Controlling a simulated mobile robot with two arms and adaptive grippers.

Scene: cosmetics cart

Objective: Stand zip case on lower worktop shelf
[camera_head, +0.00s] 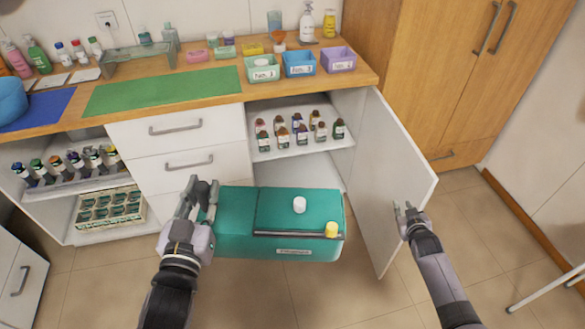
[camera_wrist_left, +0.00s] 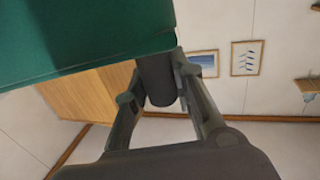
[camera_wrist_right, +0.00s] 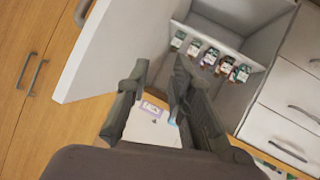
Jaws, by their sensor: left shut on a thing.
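The teal zip case (camera_head: 225,211) is held level in front of the open right cabinet. A small white item (camera_head: 299,205) and a yellow item (camera_head: 331,229) show on its top. My left gripper (camera_head: 202,196) is shut on the case's left end; the teal case also fills the upper left of the left wrist view (camera_wrist_left: 80,40). The lower shelf (camera_head: 300,171) is bare where seen, below a shelf of small bottles; the case hides its front. My right gripper (camera_head: 404,207) is open and empty, in front of the cabinet door.
The open cabinet door (camera_head: 390,165) juts out right of the case. Several small bottles (camera_head: 298,128) fill the upper shelf. Closed drawers (camera_head: 180,135) stand to the left, under the crowded worktop (camera_head: 225,92). The floor (camera_head: 520,240) at right is largely clear.

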